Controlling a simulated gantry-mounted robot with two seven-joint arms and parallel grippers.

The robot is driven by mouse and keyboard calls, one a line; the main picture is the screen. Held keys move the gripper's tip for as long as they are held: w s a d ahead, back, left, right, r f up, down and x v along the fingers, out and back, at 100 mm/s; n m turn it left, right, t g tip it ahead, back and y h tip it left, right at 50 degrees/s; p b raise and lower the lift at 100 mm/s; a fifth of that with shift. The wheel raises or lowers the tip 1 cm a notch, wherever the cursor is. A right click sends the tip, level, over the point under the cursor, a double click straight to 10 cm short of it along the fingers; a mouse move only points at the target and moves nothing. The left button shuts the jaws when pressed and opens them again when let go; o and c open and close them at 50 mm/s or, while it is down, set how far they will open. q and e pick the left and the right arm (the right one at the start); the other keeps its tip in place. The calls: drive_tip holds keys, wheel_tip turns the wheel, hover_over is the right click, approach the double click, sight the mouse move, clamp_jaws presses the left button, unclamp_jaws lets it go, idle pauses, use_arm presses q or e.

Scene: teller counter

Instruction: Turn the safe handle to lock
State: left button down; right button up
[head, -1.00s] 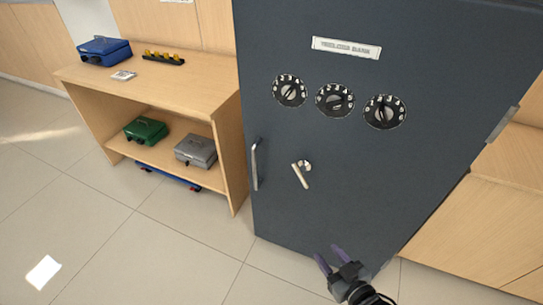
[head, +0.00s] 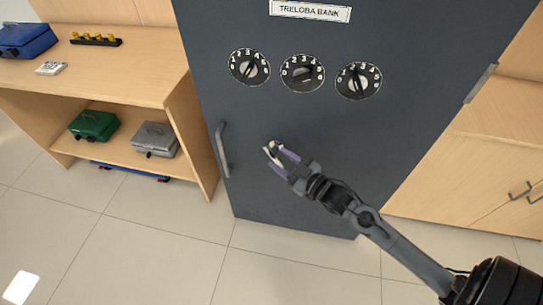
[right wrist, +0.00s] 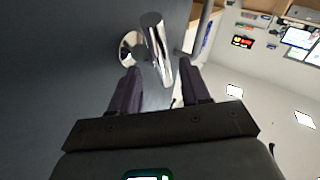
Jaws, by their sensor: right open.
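The dark grey safe (head: 300,120) stands upright with its door closed. Its small lever handle (head: 270,148) sits below the dials, mostly hidden by my right gripper in the head view. In the right wrist view the shiny handle (right wrist: 157,50) sticks out from its round base on the safe door. My right gripper (head: 280,158) is at the handle, with its purple fingers open. In the right wrist view the handle's free end reaches between the fingertips of the gripper (right wrist: 162,84), and I cannot tell whether they touch it. My left gripper is not in view.
Three number dials (head: 303,73) and a nameplate (head: 310,10) are above the handle. A vertical pull bar (head: 222,150) is at the door's left. A wooden shelf unit (head: 130,82) with cash boxes stands at left. The floor in front is clear.

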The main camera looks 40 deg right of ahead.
sight(275, 158)
drive_tip(key=shift+w, duration=0.8)
drive_tip(key=shift+w+a+f+b, duration=0.1)
drive_tip(key=shift+w+b, duration=0.25)
drive_tip(key=shift+w+a+f, duration=0.1)
drive_tip(key=shift+w+a, duration=0.2)
drive_tip(key=shift+w, duration=0.1)
drive_tip(key=shift+w+d, duration=0.1)
drive_tip(key=shift+w, duration=0.35)
drive_tip(key=shift+s, duration=0.1)
